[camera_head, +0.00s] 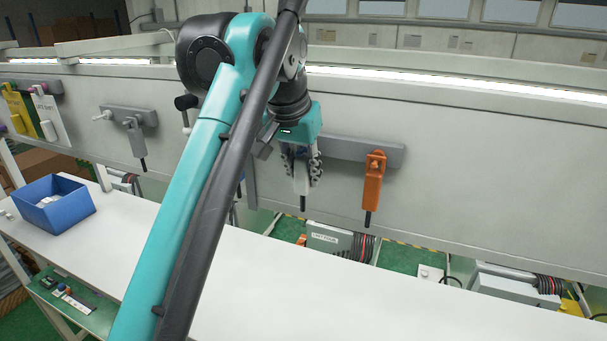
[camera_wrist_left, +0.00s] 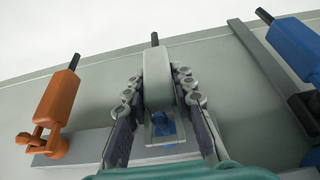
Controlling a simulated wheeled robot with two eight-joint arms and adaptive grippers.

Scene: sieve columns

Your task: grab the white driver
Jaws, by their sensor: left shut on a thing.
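The white driver (camera_head: 301,178) hangs at the grey wall rack, tip down, in the head view. My left gripper (camera_head: 302,165) is around it with a finger on each side, shut on its body. In the left wrist view the white driver (camera_wrist_left: 157,78) stands between the two fingers of my left gripper (camera_wrist_left: 160,88), its dark tip pointing away. A small blue part shows at its near end. From these frames I cannot tell whether it still rests on its hook. My right gripper is not in view.
An orange driver (camera_head: 373,188) hangs just right of the gripper; a blue driver (camera_wrist_left: 292,45) is on the other side. A grey driver (camera_head: 136,140) hangs further left. A blue bin (camera_head: 68,219) stands on the white table (camera_head: 220,285), which is otherwise largely clear.

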